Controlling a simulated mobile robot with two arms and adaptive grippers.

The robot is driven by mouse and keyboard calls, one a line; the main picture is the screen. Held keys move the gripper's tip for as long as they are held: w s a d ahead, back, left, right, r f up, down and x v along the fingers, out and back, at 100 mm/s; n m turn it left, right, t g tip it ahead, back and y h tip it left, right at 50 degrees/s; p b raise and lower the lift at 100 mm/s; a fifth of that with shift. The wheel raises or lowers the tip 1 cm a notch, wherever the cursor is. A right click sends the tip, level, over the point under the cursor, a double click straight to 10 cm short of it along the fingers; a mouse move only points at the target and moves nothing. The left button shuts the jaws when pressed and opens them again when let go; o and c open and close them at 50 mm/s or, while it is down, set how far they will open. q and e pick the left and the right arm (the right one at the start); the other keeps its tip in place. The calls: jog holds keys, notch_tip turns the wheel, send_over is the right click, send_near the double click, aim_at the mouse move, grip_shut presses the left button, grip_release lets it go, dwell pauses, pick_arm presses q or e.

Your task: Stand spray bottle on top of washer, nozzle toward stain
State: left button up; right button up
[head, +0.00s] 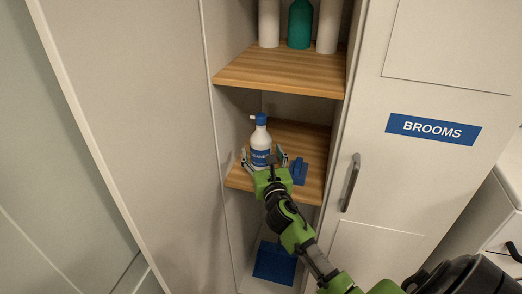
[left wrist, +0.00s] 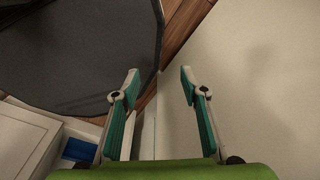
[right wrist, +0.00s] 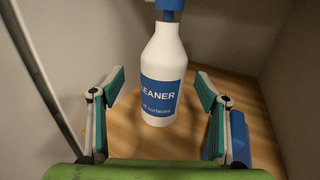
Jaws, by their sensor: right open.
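The spray bottle (head: 261,141) is white with a blue cap and a blue cleaner label. It stands upright on the middle wooden shelf of an open cupboard, its nozzle pointing left in the head view. In the right wrist view the bottle (right wrist: 164,75) is straight ahead, between and just beyond the fingertips. My right gripper (head: 264,159) is open, with one finger on each side of the bottle and no visible contact. My left gripper (left wrist: 160,78) is open and empty in the left wrist view. I cannot make out the washer or the stain for sure.
A blue object (head: 299,171) stands right of the bottle, close to my right finger. The upper shelf (head: 283,72) holds white and green bottles. A blue bin (head: 274,263) sits below. The door marked BROOMS (head: 433,129) is at right, beside a white unit (head: 480,215).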

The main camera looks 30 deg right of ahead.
jog(key=shift+d+p+x, duration=0.15)
jog(key=shift+p+x, duration=0.05)
jog(key=shift+x, duration=1.25)
jog(key=shift+d+p+x, duration=0.1)
jog(key=shift+p+x, duration=0.1)
jog(key=shift+x, duration=1.2)
jog(key=shift+s, duration=0.15)
jog(key=c, duration=1.6)
jog(key=shift+r, duration=0.2)
jog(key=shift+c, duration=0.2)
